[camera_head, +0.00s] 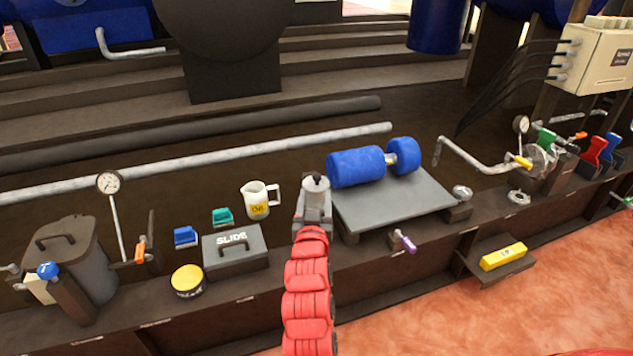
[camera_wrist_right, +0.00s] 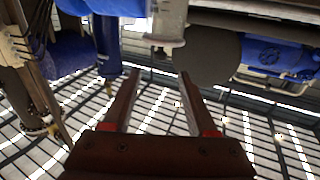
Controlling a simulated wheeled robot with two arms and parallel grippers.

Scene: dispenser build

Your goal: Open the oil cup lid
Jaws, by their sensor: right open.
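A small grey metal cylinder with a knob on top, which looks like the oil cup with its lid (camera_head: 315,184), stands at the left edge of the grey plate in the head view. A grey cylinder with a lip, apparently the same cup (camera_wrist_right: 168,28), shows in the right wrist view just beyond the fingertips. My right gripper (camera_head: 314,212) is at the near side of the cup, on the end of the red arm. Its two fingers (camera_wrist_right: 159,76) are apart with nothing between them. Whether they touch the cup is unclear. My left gripper is out of view.
A white oil jug (camera_head: 256,201) stands left of the cup, near a grey SLIDE box (camera_head: 235,258) and a yellow round tin (camera_head: 187,281). A blue roller (camera_head: 356,167) lies on the grey plate (camera_head: 400,210) to the right. A purple-handled part (camera_head: 405,241) sticks out in front.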

